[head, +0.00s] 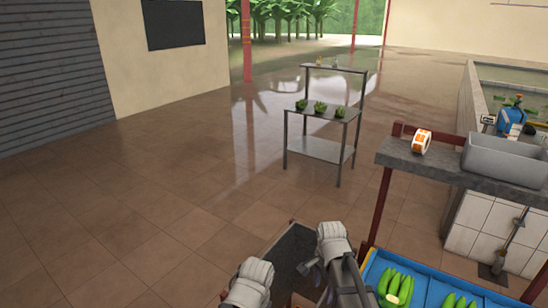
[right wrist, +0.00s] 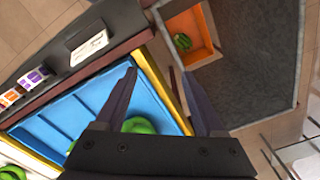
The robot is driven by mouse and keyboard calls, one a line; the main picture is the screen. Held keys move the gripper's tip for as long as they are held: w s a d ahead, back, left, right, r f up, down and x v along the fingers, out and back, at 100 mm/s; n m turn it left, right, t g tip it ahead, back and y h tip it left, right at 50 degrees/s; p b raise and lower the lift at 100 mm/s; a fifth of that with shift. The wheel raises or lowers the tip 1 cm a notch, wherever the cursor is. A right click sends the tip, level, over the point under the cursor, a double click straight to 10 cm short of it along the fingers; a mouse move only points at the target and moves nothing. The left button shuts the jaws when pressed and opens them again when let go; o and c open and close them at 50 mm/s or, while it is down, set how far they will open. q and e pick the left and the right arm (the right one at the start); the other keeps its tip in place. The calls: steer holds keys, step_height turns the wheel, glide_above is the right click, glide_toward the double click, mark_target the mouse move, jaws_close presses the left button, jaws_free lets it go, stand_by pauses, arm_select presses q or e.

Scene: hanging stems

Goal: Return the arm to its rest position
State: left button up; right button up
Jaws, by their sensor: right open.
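My right gripper (right wrist: 160,73) is open in the right wrist view, with its two dark fingers apart and nothing held between them. In the head view it is small and partly hidden by my arm at the bottom centre (head: 312,268). Below the fingers in the wrist view are the edge of a blue tray (right wrist: 92,88) and a green bunch (right wrist: 139,126), partly hidden by the gripper body. A white joint of my left arm shows at the bottom of the head view; its gripper does not show.
Blue trays (head: 430,283) with green bananas (head: 396,285) stand at the lower right. A metal rack (head: 320,150) with green bunches stands farther back. The left floor is clear.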

steer(key=s+a+f+n+b, duration=0.2)
steer(key=s+a+n, duration=0.2)
steer(key=s+n, duration=0.2)
steer(key=s+a+f+n+h+b, duration=0.1)
steer(key=s+a+f+n+b, duration=0.2)
steer(key=s+n, duration=0.3)
steer(key=shift+a+f+n, duration=0.3)
steer(key=shift+a+n, duration=0.45)
steer(key=shift+n, duration=1.85)
steer(key=shift+w, duration=0.1)
